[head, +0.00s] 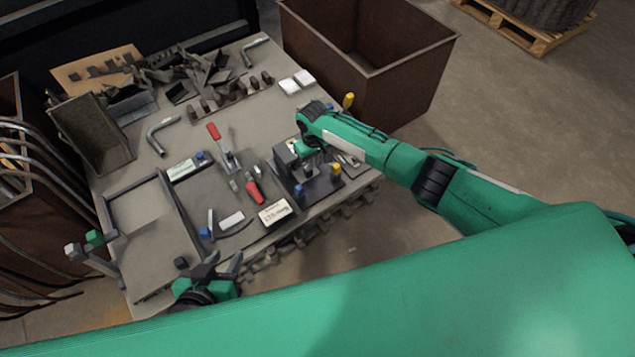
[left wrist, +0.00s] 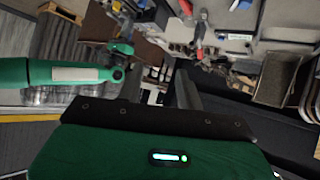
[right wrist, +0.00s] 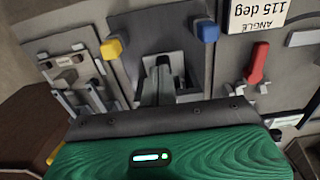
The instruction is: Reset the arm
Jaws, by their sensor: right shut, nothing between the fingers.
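My right arm reaches in from the right in the head view. Its gripper (head: 312,152) is low over the dark fixture (head: 322,186) on the near right side of the table. In the right wrist view its fingers (right wrist: 158,82) are together and empty, in front of the fixture's grey block (right wrist: 185,68); contact cannot be judged. My left gripper (head: 222,264) is at the near left table edge, away from the tools.
A grey table (head: 228,92) carries a red-handled toggle clamp (head: 214,132), a red-handled tool (head: 255,193), an angle label (head: 274,211), a metal frame (head: 188,234) and scrap brackets. A brown bin (head: 405,75) stands behind right. Curved tubes (head: 35,160) are at left.

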